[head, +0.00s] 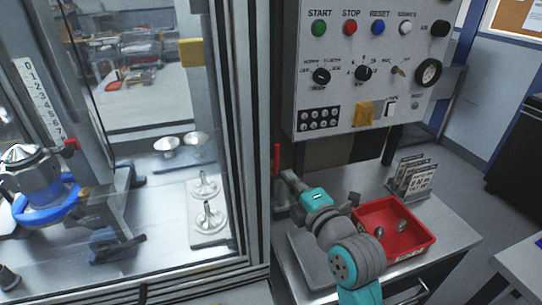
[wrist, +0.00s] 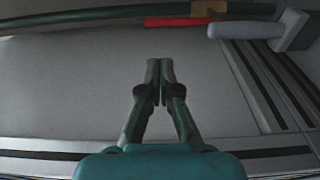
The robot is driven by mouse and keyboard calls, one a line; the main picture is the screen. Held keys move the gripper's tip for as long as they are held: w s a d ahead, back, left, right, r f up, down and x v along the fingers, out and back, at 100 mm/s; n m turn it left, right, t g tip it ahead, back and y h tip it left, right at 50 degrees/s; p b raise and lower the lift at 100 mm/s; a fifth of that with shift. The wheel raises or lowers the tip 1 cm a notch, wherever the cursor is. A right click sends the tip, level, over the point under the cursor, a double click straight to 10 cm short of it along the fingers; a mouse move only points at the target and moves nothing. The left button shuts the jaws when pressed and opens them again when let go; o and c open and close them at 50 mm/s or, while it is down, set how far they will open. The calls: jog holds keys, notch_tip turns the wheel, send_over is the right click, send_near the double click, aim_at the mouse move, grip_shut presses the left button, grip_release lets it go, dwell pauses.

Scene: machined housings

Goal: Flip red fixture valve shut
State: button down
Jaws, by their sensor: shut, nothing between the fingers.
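A slim upright red lever (head: 276,157) stands beside the machine's door frame in the head view. A smaller red part (head: 71,144) sits on the fixture behind the glass; I cannot tell for sure which one is the fixture valve. In the wrist view a red bar (wrist: 178,22) lies crosswise near the top edge, beyond my fingertips and apart from them. My gripper (wrist: 160,62) is shut and empty, over a plain grey surface. In the head view my gripper (head: 289,178) is near the red lever's lower end; its fingertips are hard to make out.
A pale grey cylindrical handle (wrist: 245,30) is at the upper right in the wrist view. A red tray (head: 420,234) with small metal parts sits on the bench, right of my arm. A control panel (head: 340,115) hangs above. A sign holder (head: 411,177) stands behind the tray.

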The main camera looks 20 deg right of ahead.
aim_at(278, 153)
jog(key=shift+w, duration=0.1)
jog(key=w+a, duration=0.1)
jog(key=w, duration=0.8)
jog(key=shift+w+a, duration=0.2)
jog(key=shift+w, duration=0.15)
jog(key=shift+d, duration=0.1)
jog(key=shift+d+m, duration=1.05)
jog(key=shift+m, duration=0.45)
jog(key=d+f+m+t+h, duration=0.1)
jog(key=d+f+m, duration=0.3)
jog(key=d+m, duration=0.3)
jog(key=shift+d+f+m+t+h, duration=0.15)
jog(key=shift+f+m+t+h, duration=0.15)
jog(key=shift+m, duration=2.2)
jog(key=shift+f, duration=0.1)
